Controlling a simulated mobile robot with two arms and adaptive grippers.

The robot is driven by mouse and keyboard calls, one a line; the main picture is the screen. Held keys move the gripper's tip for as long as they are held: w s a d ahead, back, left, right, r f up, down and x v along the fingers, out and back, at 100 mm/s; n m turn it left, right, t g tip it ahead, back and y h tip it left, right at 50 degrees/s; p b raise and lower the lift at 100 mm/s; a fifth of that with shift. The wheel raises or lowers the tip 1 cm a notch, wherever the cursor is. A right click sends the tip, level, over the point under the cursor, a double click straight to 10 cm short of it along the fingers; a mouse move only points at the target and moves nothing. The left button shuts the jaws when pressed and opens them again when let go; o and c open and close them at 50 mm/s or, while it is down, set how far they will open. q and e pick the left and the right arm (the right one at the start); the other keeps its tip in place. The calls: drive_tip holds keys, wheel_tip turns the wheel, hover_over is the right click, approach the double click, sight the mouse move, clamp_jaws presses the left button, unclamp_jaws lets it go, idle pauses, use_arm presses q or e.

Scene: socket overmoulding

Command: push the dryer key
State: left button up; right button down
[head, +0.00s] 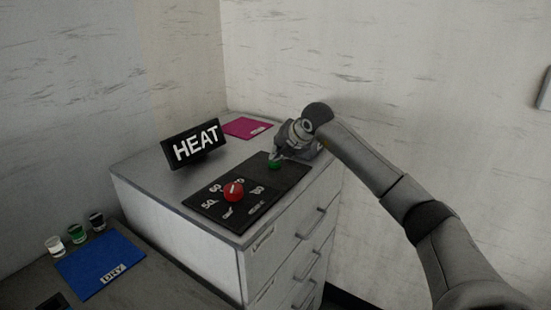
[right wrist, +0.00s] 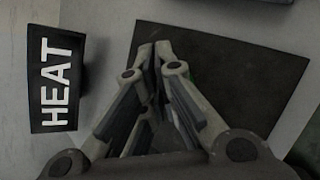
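The black panel (head: 225,205) lies on top of the drawer cabinet and carries a green key (head: 274,164) near its far right end. I take this as the dryer key. My right gripper (head: 277,154) points down with its tips right at the green key; I cannot tell whether they touch it. In the right wrist view its fingers (right wrist: 154,52) come together at the tips with nothing between them, over the dark panel (right wrist: 235,70). A sliver of green shows beside the fingers there, and the rest is hidden. My left gripper is not in view.
A red knob (head: 233,190) with numbers around it sits on the panel. A black HEAT sign (head: 193,145) stands behind it, and a magenta mat (head: 246,128) lies at the back. A blue DRY mat (head: 98,262) and small cups (head: 76,234) are at lower left.

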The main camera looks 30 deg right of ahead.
drive_tip(key=shift+s+a+f, duration=0.1)
drive_tip(key=shift+a+f, duration=0.1)
drive_tip(key=shift+f, duration=0.45)
drive_tip(key=shift+r+p, duration=0.75)
drive_tip(key=shift+r, duration=0.15)
drive_tip(key=r, duration=0.1)
drive_tip(key=r+p, duration=0.2)
drive_tip(key=shift+w+d+r, duration=0.1)
drive_tip(key=shift+w+r, duration=0.25)
drive_tip(key=shift+r, duration=0.05)
drive_tip(key=shift+s+r+p, duration=0.1)
drive_tip(key=shift+r+p, duration=0.3)
drive_tip(key=shift+r, duration=0.05)
drive_tip(key=shift+d, duration=0.1)
